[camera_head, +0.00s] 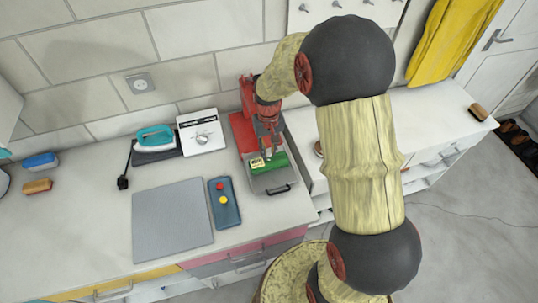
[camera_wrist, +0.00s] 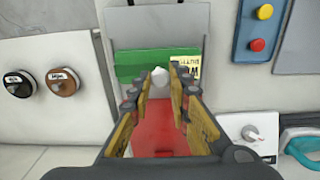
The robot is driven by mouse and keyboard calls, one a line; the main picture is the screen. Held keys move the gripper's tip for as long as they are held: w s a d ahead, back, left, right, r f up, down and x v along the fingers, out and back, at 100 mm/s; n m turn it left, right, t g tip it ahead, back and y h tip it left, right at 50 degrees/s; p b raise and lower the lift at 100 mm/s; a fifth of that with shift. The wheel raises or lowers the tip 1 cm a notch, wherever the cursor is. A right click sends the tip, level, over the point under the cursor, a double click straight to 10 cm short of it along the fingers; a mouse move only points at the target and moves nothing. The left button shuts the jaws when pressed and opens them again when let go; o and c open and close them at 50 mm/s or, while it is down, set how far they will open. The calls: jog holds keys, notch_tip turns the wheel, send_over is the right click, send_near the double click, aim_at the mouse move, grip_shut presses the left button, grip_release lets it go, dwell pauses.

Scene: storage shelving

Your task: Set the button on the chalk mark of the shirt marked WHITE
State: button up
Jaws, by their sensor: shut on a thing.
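A green folded shirt (camera_head: 277,162) lies on a grey tray (camera_head: 273,181) at the front of a red stand. It also shows in the wrist view (camera_wrist: 130,66). A yellow label (camera_wrist: 185,64) is on the shirt; it starts with W, and the rest is partly hidden by my finger. My gripper (camera_head: 267,153) points down over the shirt. In the wrist view my gripper (camera_wrist: 161,84) is shut on a white button (camera_wrist: 160,76), held between the fingertips over the shirt's edge. I cannot tell the gap between button and cloth. No chalk mark is visible.
A blue tray (camera_head: 228,214) with a red and a yellow button lies left of the stand. A teal iron (camera_head: 155,138), white scale (camera_head: 202,131) and grey mat (camera_head: 172,217) are on the counter.

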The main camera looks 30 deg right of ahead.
jog(key=shift+w+d+f, duration=0.1)
jog(key=shift+d+f, duration=0.05)
jog(key=shift+f, duration=0.2)
jog(key=shift+w+d+f, duration=0.1)
jog(key=shift+w+f, duration=0.05)
jog(key=shift+f, duration=1.45)
jog(key=shift+f+b, duration=0.1)
jog(key=shift+b, duration=0.2)
jog(key=o, duration=0.7)
jog(key=shift+o, duration=0.2)
notch_tip(320, 180, up, 12)
jog(key=shift+f+p, duration=0.1)
jog(key=shift+p, duration=0.65)
notch_tip(320, 180, up, 5)
send_over(269, 151)
jog(key=s+a, duration=0.2)
jog(key=s+a+r+n+t, duration=0.2)
jog(key=s+a+r+t, duration=0.3)
jog(key=s+r, duration=0.6)
jog(key=s+a+r, duration=0.3)
jog(key=s, duration=0.5)
jog(key=shift+s+a+t, duration=0.15)
jog(key=shift+s+t, duration=0.05)
jog(key=shift+t, duration=0.1)
